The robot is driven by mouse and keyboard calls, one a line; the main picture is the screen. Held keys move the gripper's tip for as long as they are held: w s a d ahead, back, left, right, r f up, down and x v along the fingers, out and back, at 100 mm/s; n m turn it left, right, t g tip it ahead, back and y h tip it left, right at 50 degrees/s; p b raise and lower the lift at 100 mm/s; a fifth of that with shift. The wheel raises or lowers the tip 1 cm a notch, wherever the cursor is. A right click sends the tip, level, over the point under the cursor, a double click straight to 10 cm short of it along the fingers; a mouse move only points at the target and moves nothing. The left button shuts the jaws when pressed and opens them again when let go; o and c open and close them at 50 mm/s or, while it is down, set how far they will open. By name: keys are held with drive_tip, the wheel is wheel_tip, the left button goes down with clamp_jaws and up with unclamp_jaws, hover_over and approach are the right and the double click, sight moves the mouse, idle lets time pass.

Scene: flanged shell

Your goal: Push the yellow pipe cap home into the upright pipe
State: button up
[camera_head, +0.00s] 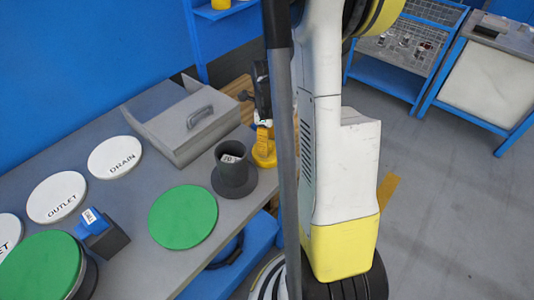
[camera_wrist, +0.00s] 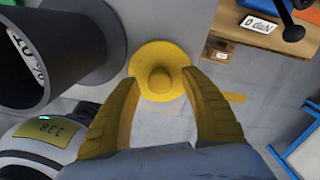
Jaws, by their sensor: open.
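The yellow pipe cap (camera_wrist: 158,54) is a round disc with a raised knob in the wrist view, at the table's edge. My gripper (camera_wrist: 160,78) is open, with one yellow finger on each side of the knob. I cannot tell whether the fingers touch it. In the head view my gripper and the cap merge into one yellow patch right of the pipe, partly behind my arm. The dark grey upright pipe (camera_head: 234,172) stands on a round flange on the table, its mouth open. It also shows large at the left of the wrist view (camera_wrist: 72,62).
Green discs (camera_head: 183,217) and white labelled discs (camera_head: 115,157) lie on the grey table (camera_head: 155,105). A grey box with a handle (camera_head: 185,125) stands behind the pipe. A blue-and-grey block (camera_head: 103,235) lies at the left. Blue benches (camera_head: 495,80) stand beyond open floor.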

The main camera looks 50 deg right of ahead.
wheel_tip(320, 180, down, 2)
drive_tip(key=shift+f, duration=0.15)
clamp_jaws()
drive_tip(key=shift+r, duration=0.2)
